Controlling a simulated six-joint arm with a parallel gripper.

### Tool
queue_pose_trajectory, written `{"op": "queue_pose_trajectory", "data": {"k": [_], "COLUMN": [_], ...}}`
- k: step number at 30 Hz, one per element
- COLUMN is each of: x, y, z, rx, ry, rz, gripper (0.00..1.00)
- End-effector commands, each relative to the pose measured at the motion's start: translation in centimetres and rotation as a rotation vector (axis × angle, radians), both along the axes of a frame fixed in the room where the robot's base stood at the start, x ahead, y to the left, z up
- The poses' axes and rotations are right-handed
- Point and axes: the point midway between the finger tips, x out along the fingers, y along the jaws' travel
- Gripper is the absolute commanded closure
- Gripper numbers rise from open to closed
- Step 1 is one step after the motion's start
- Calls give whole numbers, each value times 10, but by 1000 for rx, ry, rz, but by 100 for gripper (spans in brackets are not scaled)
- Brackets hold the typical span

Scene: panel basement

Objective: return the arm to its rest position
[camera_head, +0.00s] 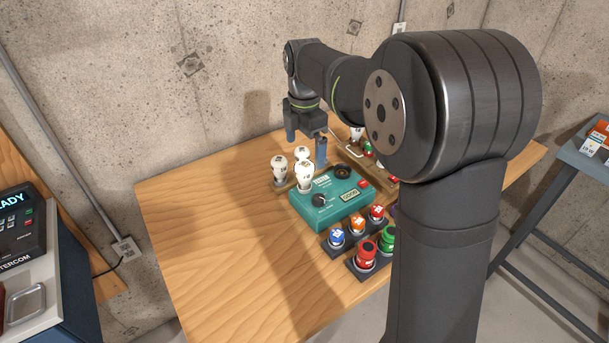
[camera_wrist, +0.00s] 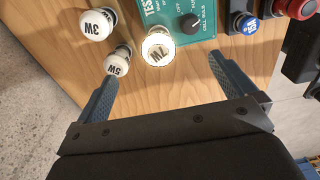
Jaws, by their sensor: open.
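My gripper (camera_head: 306,146) hangs from the arm above the far part of the wooden table (camera_head: 200,220), pointing down. In the wrist view its two fingers (camera_wrist: 162,95) are spread wide with nothing held between them. White bulbs stand beyond the fingertips: one marked 3W (camera_wrist: 96,25), one marked 5W (camera_wrist: 117,63) and one marked 7W (camera_wrist: 158,48). The 7W bulb looks lit and appears to sit at the edge of the teal tester box (camera_head: 333,200). The upper arm and elbow hide the right part of the table in the head view.
Blue, orange and red capped pieces (camera_head: 357,224) sit in dark holders in front of the tester. A wooden rack (camera_head: 350,157) lies behind it. The concrete wall (camera_head: 230,60) is close behind the table. A side shelf (camera_head: 590,155) stands right. The table's left part is clear.

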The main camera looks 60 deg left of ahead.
Motion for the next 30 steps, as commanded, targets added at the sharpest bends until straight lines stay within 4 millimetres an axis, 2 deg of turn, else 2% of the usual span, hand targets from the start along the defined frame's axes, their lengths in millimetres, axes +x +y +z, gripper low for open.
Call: {"op": "queue_pose_trajectory", "data": {"k": [20, 23, 30], "x": [0, 0, 0], "y": [0, 1, 1], "z": [5, 17, 65], "rx": [2, 2, 4], "ry": [0, 0, -1], "rz": [0, 0, 0], "gripper": [0, 0, 0]}}
